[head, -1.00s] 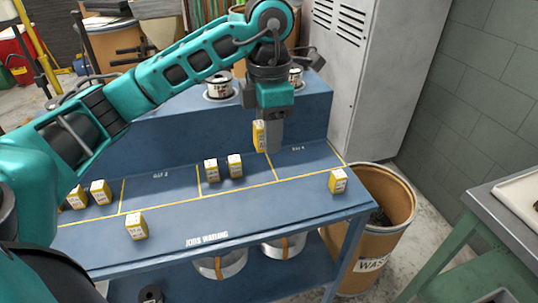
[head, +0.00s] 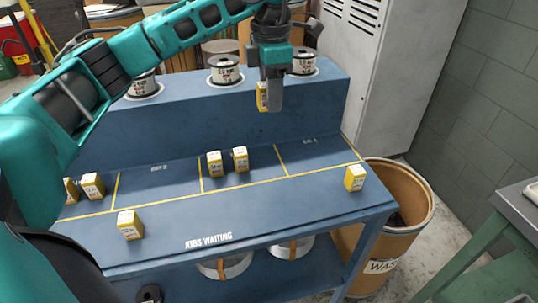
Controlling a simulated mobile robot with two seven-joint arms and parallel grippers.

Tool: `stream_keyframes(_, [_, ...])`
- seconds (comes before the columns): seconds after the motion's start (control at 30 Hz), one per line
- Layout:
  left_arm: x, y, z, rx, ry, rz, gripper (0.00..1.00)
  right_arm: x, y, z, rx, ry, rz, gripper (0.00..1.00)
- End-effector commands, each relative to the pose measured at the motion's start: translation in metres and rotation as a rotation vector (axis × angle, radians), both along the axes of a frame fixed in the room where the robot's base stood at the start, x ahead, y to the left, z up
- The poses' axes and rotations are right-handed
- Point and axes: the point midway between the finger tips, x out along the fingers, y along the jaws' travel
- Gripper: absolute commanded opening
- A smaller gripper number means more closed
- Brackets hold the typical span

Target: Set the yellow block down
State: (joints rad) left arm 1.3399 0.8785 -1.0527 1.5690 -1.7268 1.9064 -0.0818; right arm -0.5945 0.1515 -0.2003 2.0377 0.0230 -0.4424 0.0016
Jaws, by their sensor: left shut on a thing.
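My left gripper (head: 274,100) is shut on a yellow block (head: 262,97), which shows at its left side with a pale label. The block is held in the air in front of the raised blue back step, above the bench's marked bays; part of it is hidden by the gripper. Below is the blue bench top (head: 225,205) with yellow lines. Two similar yellow blocks (head: 214,164) (head: 240,159) stand in the middle bay. The right-hand bay (head: 312,155) looks empty. My right gripper is not in view.
More yellow blocks stand at the far left (head: 92,186), and in the front "JOBS WAITING" strip at left (head: 130,224) and right (head: 355,178). Wire spools (head: 225,70) sit on the back step. A waste barrel (head: 410,215) and a grey cabinet (head: 390,70) are at right.

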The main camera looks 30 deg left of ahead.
Motion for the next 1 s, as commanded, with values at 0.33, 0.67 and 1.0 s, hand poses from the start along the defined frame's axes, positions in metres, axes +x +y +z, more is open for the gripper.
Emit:
stream_keyframes(0.33, [-0.001,0.000,-0.089,0.000,0.003,0.000,0.01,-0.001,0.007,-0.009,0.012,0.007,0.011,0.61])
stream_keyframes(0.67, [-0.001,0.000,-0.118,0.001,0.002,0.001,0.01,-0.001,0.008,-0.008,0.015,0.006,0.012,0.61])
stream_keyframes(1.0, [0.000,0.000,-0.149,0.000,-0.001,0.001,0.01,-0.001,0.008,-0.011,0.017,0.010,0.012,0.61])
